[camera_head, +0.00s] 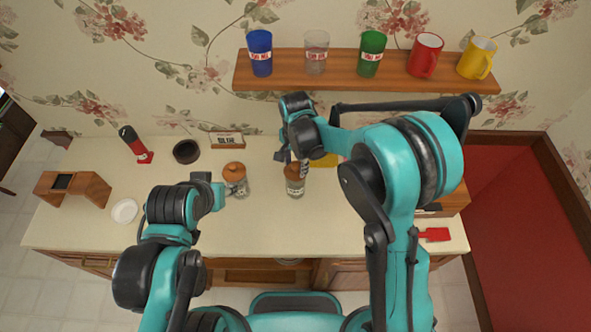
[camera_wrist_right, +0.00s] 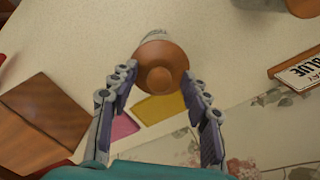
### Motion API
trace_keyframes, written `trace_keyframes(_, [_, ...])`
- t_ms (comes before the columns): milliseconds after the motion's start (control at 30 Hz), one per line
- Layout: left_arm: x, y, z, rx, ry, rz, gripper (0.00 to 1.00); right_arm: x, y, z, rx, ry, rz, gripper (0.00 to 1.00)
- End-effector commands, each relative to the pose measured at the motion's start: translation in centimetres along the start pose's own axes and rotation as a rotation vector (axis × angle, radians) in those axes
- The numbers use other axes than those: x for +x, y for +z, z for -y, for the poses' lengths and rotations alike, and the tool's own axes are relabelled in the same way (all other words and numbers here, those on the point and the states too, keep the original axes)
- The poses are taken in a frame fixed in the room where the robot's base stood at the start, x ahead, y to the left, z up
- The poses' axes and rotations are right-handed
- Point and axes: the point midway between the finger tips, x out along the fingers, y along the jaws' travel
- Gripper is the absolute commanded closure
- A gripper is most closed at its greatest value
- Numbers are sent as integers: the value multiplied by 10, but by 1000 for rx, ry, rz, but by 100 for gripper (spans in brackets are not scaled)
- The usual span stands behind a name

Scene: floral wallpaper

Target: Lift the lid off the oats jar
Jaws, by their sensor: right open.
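Two glass jars with orange-brown lids stand upright on the counter; I cannot read which label says oats. The right-hand jar (camera_head: 295,188) is below my right gripper (camera_head: 291,163). In the right wrist view its round knobbed lid (camera_wrist_right: 160,62) shows from above, between and slightly beyond the open fingertips of my right gripper (camera_wrist_right: 158,82). I cannot tell whether the fingers touch the lid. The left-hand jar (camera_head: 237,182) has its lid on. My left gripper (camera_head: 224,189) is close against its left side; whether its fingers are closed on it is unclear.
A wall shelf (camera_head: 340,82) with several cups and mugs hangs behind. A sign (camera_head: 227,139), a dark bowl (camera_head: 186,151), a red-and-black bottle (camera_head: 133,143), a white dish (camera_head: 124,211) and a wooden stand (camera_head: 90,190) are on the counter (camera_head: 80,225). A red spatula (camera_head: 434,235) lies at right.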

Motion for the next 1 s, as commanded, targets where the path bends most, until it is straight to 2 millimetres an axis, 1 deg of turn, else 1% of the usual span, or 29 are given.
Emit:
trace_keyframes(67, [0,0,0,0,0,0,60,4,0,0,0,0,0,53])
trace_keyframes(267, [0,0,0,0,0,0,60,4,0,0,0,0,0,53])
trace_keyframes(300, [0,0,0,0,0,0,60,4,0,0,0,0,0,63])
trace_keyframes(367, [0,0,0,0,0,0,60,4,0,0,0,0,0,79])
trace_keyframes(400, [0,0,0,0,0,0,60,4,0,0,0,0,0,90])
trace_keyframes(433, [0,0,0,0,0,0,60,4,0,0,0,0,0,97])
trace_keyframes(467, [0,0,0,0,0,0,60,4,0,0,0,0,0,100])
trace_keyframes(833, [0,0,0,0,0,0,60,2,0,0,0,0,0,100])
trace_keyframes(933, [-1,-1,0,0,0,0,60,-4,0,0,0,0,0,100])
trace_keyframes(1000, [-2,-1,0,0,0,0,60,-12,0,0,0,0,0,100])
